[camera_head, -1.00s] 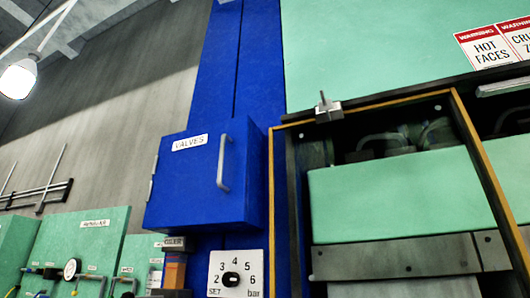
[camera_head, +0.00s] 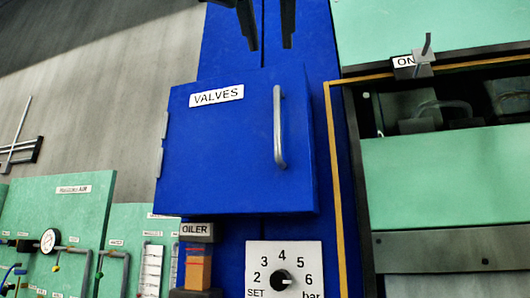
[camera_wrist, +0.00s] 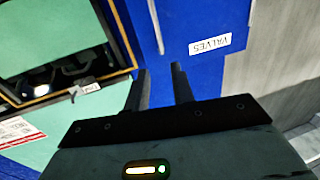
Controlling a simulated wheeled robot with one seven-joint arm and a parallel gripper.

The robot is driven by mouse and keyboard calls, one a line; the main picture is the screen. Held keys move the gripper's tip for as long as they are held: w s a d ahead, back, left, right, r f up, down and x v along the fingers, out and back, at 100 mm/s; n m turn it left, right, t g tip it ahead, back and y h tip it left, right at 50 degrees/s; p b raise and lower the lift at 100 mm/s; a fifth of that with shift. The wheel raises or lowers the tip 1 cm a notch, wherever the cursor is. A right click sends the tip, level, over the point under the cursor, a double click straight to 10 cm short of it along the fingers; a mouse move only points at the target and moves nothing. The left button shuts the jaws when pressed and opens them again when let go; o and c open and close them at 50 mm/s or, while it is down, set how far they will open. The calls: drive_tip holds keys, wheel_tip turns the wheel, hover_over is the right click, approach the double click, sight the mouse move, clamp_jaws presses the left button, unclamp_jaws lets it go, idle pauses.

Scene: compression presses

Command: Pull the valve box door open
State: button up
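The blue valve box door (camera_head: 225,150) carries a white VALVES label (camera_head: 217,95) and looks shut against the blue column. Its grey vertical bar handle (camera_head: 279,128) is near the door's right edge, with hinges on the left edge. My gripper (camera_head: 269,46) reaches in from the top of the head view, its two dark fingers apart and empty, above the handle in the picture. In the wrist view my gripper (camera_wrist: 160,68) is open, and the VALVES label (camera_wrist: 210,44) appears upside down. The pale handle (camera_wrist: 155,25) shows beyond the fingertips, apart from them.
A pressure dial (camera_head: 281,282) and an oiler (camera_head: 197,265) sit below the box. The press (camera_head: 440,185), with a yellow-edged frame and an ON switch (camera_head: 413,64), stands close on the right. Green gauge panels (camera_head: 60,220) are at the lower left.

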sight(277, 99)
drive_tip(key=w+p, duration=0.1)
drive_tip(key=w, duration=0.3)
drive_tip(key=w+d+p, duration=0.1)
drive_tip(key=w+p, duration=0.1)
drive_tip(key=w, duration=0.3)
drive_tip(key=w+d+p, duration=0.1)
drive_tip(key=w, duration=0.4)
drive_tip(key=shift+w+d+r, duration=0.1)
drive_tip(key=shift+w+d+p, duration=0.1)
drive_tip(key=shift+w+p, duration=0.2)
drive_tip(key=shift+w, duration=0.25)
clamp_jaws()
